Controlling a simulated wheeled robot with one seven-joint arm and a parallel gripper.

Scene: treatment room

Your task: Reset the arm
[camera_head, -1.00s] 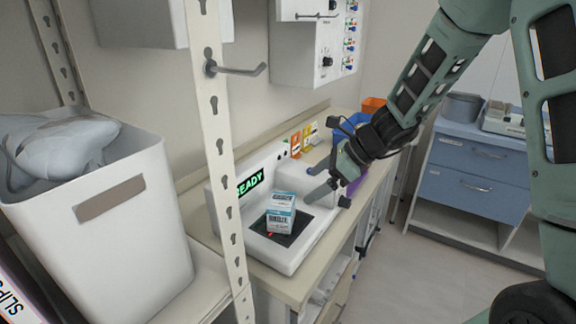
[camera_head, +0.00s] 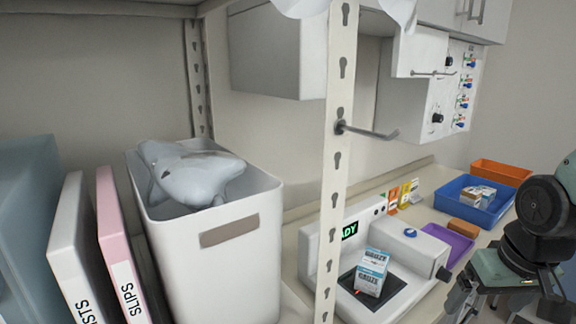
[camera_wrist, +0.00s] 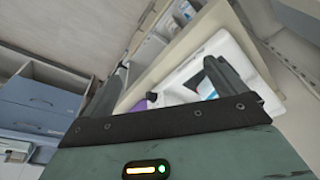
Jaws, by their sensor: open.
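My gripper (camera_head: 508,296) is at the lower right of the head view, partly cut off by the picture's edge. It is in front of the counter, to the right of the white scanner-like device (camera_head: 408,245). In the wrist view my gripper (camera_wrist: 165,88) has its two fingers spread apart with nothing between them. A white and blue gauze box (camera_head: 371,272) stands on the dark plate of the device, apart from my gripper. The device's green display is partly hidden by a shelf post.
A perforated shelf post (camera_head: 338,170) with a hook (camera_head: 370,132) stands close in front. A white bin (camera_head: 215,262) and binders (camera_head: 118,250) fill the shelf at left. A blue tray (camera_head: 470,207), an orange tray (camera_head: 500,172) and a purple tray (camera_head: 450,240) sit farther along the counter.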

